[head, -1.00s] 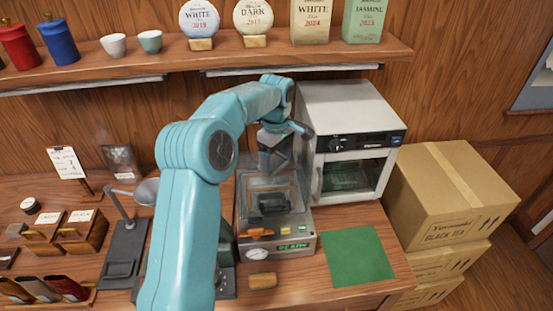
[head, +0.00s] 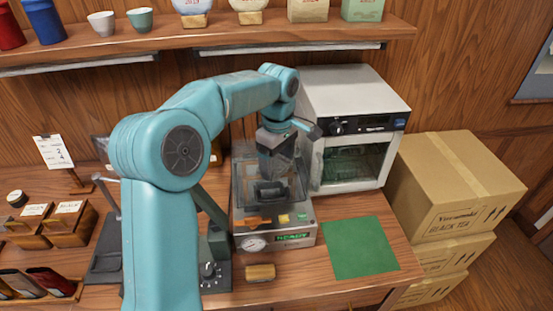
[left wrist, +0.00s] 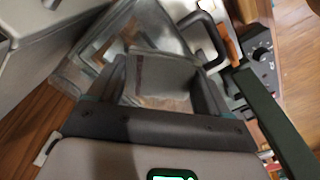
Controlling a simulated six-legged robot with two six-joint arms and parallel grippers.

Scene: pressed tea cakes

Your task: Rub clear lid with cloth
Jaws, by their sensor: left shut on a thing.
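A chamber machine (head: 303,222) with a clear lid (head: 240,185) stands on the counter. The lid has a dark handle (head: 270,190); the handle also shows in the left wrist view (left wrist: 207,42), beside the see-through lid (left wrist: 92,62). My left gripper (head: 280,163) points down at the lid in the head view. In the left wrist view it (left wrist: 165,68) is shut on a folded grey cloth (left wrist: 165,78) with a darker stripe. The cloth lies over or just above the lid; I cannot tell whether they touch. My right gripper is not in view.
A white oven-like cabinet (head: 352,88) stands close behind and right of the machine. A green mat (head: 360,248) lies bare at the right. A small wooden block (head: 261,273) sits in front. Cartons (head: 455,185) are stacked at the right. A shelf (head: 230,36) runs above.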

